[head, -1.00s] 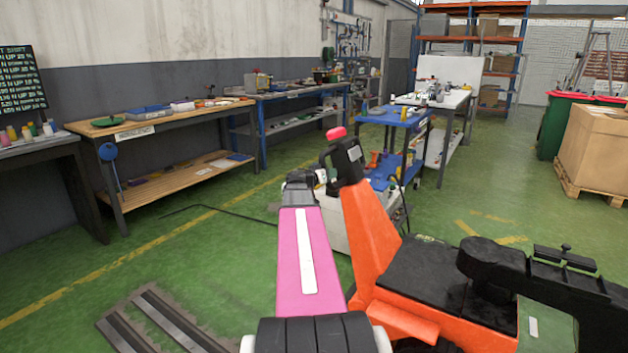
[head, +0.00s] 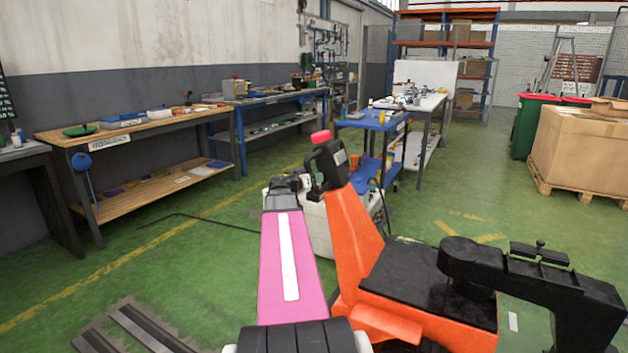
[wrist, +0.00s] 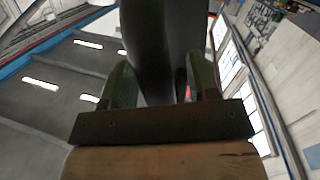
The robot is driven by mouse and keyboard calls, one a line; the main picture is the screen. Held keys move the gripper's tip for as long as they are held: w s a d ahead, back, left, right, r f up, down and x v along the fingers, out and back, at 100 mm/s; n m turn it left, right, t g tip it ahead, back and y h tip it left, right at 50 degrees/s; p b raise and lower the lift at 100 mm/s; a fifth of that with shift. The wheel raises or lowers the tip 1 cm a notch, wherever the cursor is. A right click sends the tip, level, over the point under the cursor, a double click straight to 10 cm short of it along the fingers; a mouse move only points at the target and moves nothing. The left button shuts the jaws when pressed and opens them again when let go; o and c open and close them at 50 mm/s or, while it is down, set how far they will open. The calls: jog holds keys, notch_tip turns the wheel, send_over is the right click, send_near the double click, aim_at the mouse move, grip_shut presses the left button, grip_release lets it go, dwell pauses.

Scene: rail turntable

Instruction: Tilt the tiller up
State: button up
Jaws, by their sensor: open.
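The tiller is an orange post (head: 352,222) with a black head (head: 330,166) and a red knob on top (head: 320,136). It stands near the middle of the head view, leaning up and slightly left. My gripper (head: 303,182), at the end of my pink arm, is beside the left side of the black head. In the wrist view, my open gripper (wrist: 163,88) has a finger on each side of a dark grey bar (wrist: 162,40), which looks like part of the tiller head. I cannot tell whether the fingers touch it.
An orange body with a black top (head: 430,280) adjoins the tiller's base. A blue cart (head: 372,122) and a white box (head: 312,218) stand behind. Workbenches (head: 140,125) line the left wall. A boxed pallet (head: 580,150) is at right. Green floor lies open between.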

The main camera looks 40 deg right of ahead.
jog(key=s+a, duration=0.1)
jog(key=a, duration=0.9)
jog(key=shift+s+r, duration=0.35)
jog(key=shift+r, duration=0.1)
